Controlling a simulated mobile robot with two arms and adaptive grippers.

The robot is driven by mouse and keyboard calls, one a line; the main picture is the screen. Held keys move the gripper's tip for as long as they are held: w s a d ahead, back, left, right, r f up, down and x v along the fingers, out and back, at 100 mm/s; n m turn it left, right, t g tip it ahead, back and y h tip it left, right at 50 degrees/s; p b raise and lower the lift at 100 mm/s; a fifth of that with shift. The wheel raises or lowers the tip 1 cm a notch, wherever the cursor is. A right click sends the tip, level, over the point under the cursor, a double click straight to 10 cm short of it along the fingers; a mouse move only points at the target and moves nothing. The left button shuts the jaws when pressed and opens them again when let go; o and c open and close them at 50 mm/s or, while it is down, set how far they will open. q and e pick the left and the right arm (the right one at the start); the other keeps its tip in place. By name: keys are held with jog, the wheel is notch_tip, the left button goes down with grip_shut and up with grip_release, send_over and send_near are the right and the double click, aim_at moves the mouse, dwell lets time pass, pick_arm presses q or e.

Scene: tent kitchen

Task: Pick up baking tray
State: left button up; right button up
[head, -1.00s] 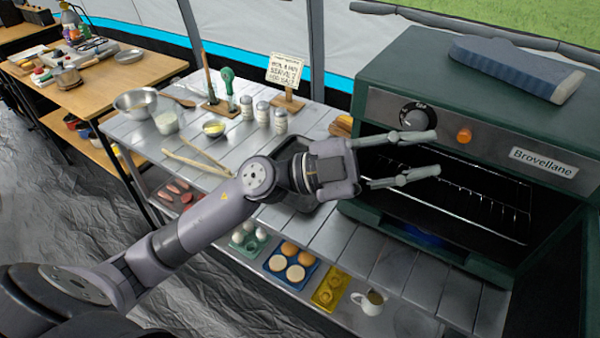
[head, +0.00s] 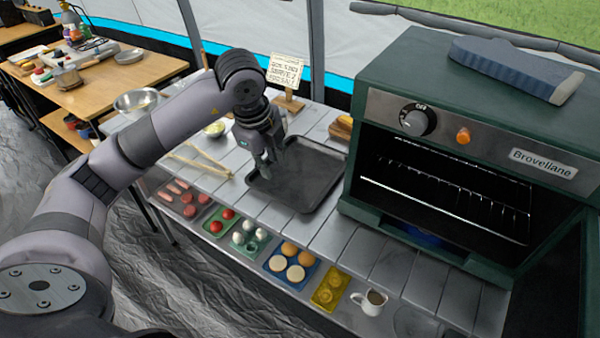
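The baking tray (head: 312,188) is a dark, flat rectangular tray with a low rim. It lies on the grey slatted table to the left of the green oven. My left gripper (head: 266,172) points down at the tray's left edge, with its fingertips close to the rim. The fingers look nearly together seen from this side, and I cannot tell whether they touch or hold the rim. The arm hides part of the table behind it. My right gripper is not in view.
The green oven (head: 440,143) stands open to the right, with a wire rack inside and a blue mitt (head: 512,68) on top. Wooden sticks (head: 200,165) lie left of the tray. A sign (head: 284,72) stands behind it. Food trays and a cup (head: 371,301) fill the lower shelf.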

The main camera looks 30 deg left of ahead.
pick_arm(q)
send_over(283, 199)
jog(key=s, duration=0.1)
notch_tip(283, 199, down, 9)
jog(key=shift+s+p, duration=0.1)
jog(key=shift+p, duration=0.3)
jog(key=x, duration=0.2)
jog(key=p+x, duration=0.1)
jog(key=x, duration=0.1)
jog(key=shift+s+a+f, duration=0.15)
jog(key=shift+f, duration=0.6)
grip_shut()
jog(key=shift+r, duration=0.1)
